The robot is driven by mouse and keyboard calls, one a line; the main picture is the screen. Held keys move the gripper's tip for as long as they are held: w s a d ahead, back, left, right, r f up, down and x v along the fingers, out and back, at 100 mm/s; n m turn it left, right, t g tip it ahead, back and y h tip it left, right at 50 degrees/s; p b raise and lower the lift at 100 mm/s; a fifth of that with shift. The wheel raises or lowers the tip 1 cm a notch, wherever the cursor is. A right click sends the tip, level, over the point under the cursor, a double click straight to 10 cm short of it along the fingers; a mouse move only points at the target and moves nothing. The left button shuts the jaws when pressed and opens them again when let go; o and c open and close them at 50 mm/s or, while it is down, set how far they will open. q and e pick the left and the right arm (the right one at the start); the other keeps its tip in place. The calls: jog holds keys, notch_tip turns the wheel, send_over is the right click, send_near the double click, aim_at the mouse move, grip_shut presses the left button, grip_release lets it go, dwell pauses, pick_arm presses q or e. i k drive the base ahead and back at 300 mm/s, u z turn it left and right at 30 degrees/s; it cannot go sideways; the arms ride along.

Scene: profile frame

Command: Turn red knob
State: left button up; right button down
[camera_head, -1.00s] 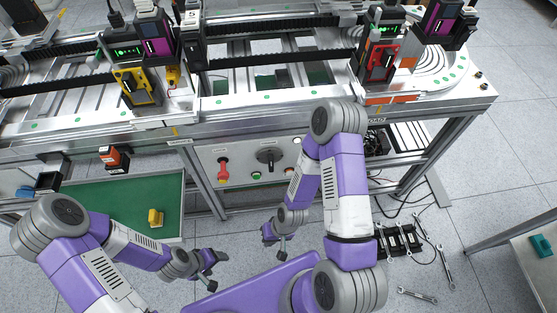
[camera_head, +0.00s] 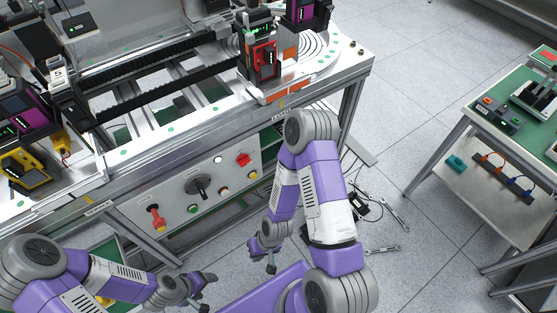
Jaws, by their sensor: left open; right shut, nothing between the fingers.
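The control panel (camera_head: 170,203) on the front of the machine carries two red controls. A red knob (camera_head: 243,159) sits at its upper right, and a red lever-shaped knob (camera_head: 155,219) sits at its lower left. A black rotary switch (camera_head: 198,187) is between them. My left gripper (camera_head: 203,291) is open, low in front of the panel and apart from it. My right gripper (camera_head: 270,263) is shut and empty, below and right of the panel, touching neither red knob.
The machine's metal edge (camera_head: 185,135) overhangs the panel. A green-topped table (camera_head: 530,147) with tools stands at the right. Wrenches (camera_head: 390,207) and cables lie on the floor by the machine's leg. Floor between machine and table is mostly clear.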

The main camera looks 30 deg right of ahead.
aim_at(244, 159)
jog(key=z, duration=0.85)
jog(key=k, duration=0.45)
jog(key=u, duration=1.15)
jog(key=i, duration=0.65)
jog(key=z, duration=0.35)
